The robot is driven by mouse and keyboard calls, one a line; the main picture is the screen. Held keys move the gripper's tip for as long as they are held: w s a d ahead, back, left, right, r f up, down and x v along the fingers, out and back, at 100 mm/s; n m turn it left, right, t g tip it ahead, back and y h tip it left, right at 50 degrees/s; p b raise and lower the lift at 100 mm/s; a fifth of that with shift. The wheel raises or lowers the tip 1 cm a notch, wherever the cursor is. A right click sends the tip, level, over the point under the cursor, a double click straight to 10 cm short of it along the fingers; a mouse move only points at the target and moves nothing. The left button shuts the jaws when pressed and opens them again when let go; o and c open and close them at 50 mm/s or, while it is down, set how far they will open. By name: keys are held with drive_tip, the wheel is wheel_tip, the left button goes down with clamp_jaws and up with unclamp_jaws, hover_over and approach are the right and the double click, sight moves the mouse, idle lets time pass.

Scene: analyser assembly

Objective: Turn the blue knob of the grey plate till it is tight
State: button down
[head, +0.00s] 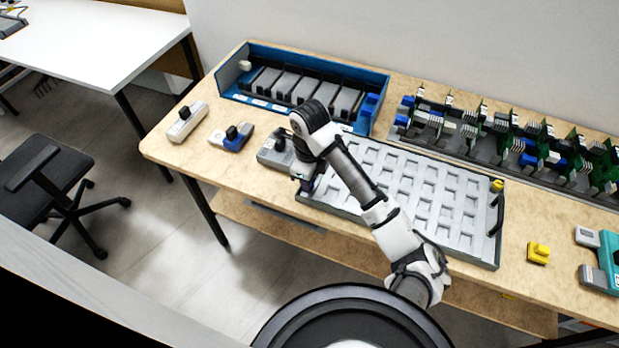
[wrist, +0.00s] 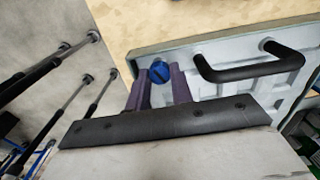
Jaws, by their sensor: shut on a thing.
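The grey plate (head: 440,195) lies on the wooden table, with a grid of square recesses, black handles and a yellow knob at its far right corner. In the wrist view a corner of the plate (wrist: 215,95) shows with a black handle (wrist: 250,68). The blue knob (wrist: 159,71) sits at that corner, between the purple fingers of my gripper (wrist: 159,88). My gripper is shut on the blue knob. In the head view my gripper (head: 308,184) is at the plate's near left corner, and my arm hides the blue knob.
A blue tray (head: 385,84) with several grey modules stands behind the plate. Grey modules (head: 188,120) lie at the left, and green circuit boards (head: 480,130) stand in a rack at the back right. A yellow block (head: 538,253) lies right of the plate. An office chair (head: 45,175) stands left of the table.

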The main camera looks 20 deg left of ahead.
drive_tip(key=shift+w+r+m, duration=0.1)
drive_tip(key=shift+r+m, duration=0.1)
drive_tip(key=shift+m, duration=1.4)
drive_tip(key=c, duration=1.4)
unclamp_jaws()
drive_tip(key=shift+o, duration=1)
drive_tip(key=shift+f, duration=0.1)
